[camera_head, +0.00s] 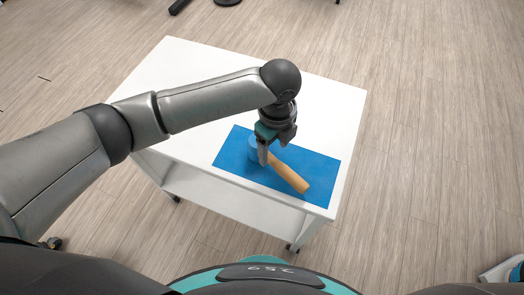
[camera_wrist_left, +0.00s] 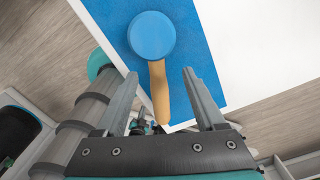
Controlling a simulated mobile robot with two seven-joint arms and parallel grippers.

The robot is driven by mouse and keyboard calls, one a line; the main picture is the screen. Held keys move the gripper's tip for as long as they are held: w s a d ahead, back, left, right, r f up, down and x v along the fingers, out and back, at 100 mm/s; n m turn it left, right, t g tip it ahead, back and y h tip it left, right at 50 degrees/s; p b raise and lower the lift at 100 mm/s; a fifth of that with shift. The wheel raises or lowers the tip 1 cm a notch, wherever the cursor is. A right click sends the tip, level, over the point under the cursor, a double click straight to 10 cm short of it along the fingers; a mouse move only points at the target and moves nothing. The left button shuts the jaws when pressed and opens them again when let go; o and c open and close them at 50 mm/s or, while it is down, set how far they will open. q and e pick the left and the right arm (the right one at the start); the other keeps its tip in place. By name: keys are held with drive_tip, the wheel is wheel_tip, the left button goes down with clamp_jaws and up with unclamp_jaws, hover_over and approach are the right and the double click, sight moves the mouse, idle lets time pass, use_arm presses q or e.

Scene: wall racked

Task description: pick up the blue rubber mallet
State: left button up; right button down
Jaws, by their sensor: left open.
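The blue rubber mallet (camera_head: 291,177) lies on a blue mat (camera_head: 318,170), its light wooden handle pointing to the lower right in the head view. Its blue head is partly hidden behind my left gripper (camera_head: 265,158). In the left wrist view the round blue head (camera_wrist_left: 152,36) shows whole, beyond the fingertips, and the handle runs back between the two fingers in the picture. The left gripper (camera_wrist_left: 160,75) is open and empty, pointing down over the mallet near its head. I cannot tell how high the fingertips are above it. My right gripper is in neither view.
The mat lies on a white wheeled table (camera_head: 200,72), otherwise bare on top, with a lower shelf (camera_head: 235,205). My left arm reaches across its left side. Wood-look floor (camera_head: 430,130) is open to the right. Dark objects (camera_head: 180,6) lie on the floor beyond.

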sight(270, 156)
use_arm(q)
drive_tip(key=f, duration=0.2)
drive_tip(key=f+b, duration=0.1)
drive_tip(key=f, duration=0.1)
drive_tip(key=shift+a+f, duration=0.1)
drive_tip(key=shift+a, duration=0.3)
drive_tip(key=shift+f, duration=0.6)
drive_tip(key=shift+c, duration=0.3)
clamp_jaws()
drive_tip(key=shift+r, duration=0.1)
